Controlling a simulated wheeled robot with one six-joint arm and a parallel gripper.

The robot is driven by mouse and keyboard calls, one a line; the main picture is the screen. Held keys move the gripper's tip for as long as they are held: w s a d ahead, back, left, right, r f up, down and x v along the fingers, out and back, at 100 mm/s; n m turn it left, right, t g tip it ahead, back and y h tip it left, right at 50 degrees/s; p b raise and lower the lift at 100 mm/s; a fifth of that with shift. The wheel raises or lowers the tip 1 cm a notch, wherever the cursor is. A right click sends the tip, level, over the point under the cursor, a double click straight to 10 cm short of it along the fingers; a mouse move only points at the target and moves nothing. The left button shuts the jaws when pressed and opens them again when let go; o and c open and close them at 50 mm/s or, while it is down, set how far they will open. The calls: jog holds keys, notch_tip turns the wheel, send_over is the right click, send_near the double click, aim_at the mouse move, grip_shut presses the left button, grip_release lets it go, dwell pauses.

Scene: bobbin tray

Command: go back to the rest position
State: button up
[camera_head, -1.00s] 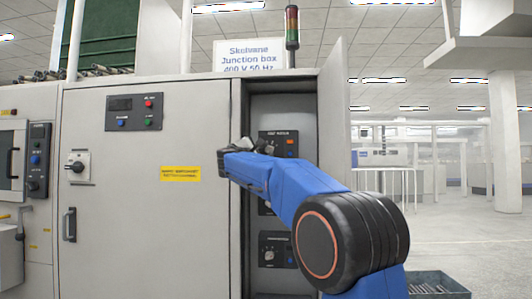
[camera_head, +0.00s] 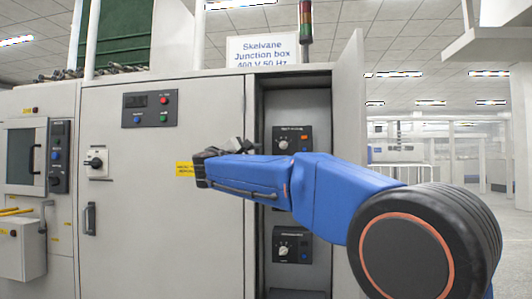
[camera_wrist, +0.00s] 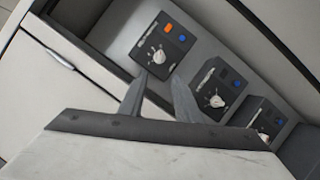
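My blue arm reaches from the lower right of the head view across the front of the open junction box. My gripper (camera_head: 215,150) is dark grey and lies in front of the cabinet face, left of the opening, near the yellow label (camera_head: 185,169). In the wrist view, the two fingers of my gripper (camera_wrist: 158,90) stand apart with nothing between them, so it is open and empty. Beyond them is a control module with a white knob (camera_wrist: 159,56). I cannot tell the exact distance to the cabinet.
The junction box door (camera_head: 349,150) stands open at the right of the opening. Inside, modules with knobs (camera_head: 293,139) are stacked vertically, partly hidden by my arm. A door handle (camera_head: 90,218) juts from the cabinet on the left. Open floor shows at the far right.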

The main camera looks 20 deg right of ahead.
jog(key=shift+s+a+f, duration=0.1)
jog(key=shift+s+a, duration=0.25)
jog(key=shift+a, duration=0.1)
jog(key=s+d+f+m+g+y, duration=0.2)
jog(key=s+f+m+g+y, duration=0.15)
jog(key=s+f, duration=0.9)
jog(key=s+d+f+m+g+y, duration=0.25)
jog(key=s+f+y, duration=0.25)
jog(key=s+f, duration=0.8)
jog(key=s+a+f+m+y, duration=0.2)
jog(key=s+a+f, duration=0.2)
jog(key=f, duration=0.4)
jog(key=s+a+f+m+y, duration=0.2)
jog(key=s+a+f+y, duration=0.1)
jog(key=s+f, duration=0.4)
jog(key=s+a+f+m+g+y, duration=0.1)
jog(key=s+a+f+m+y, duration=0.1)
jog(key=s+f, duration=0.4)
notch_tip(320, 180, down, 5)
jog(key=a+y, duration=0.1)
jog(key=a, duration=0.1)
jog(key=shift+a+f+m, duration=0.15)
jog(key=shift+a+m, duration=0.15)
jog(key=shift+a, duration=0.1)
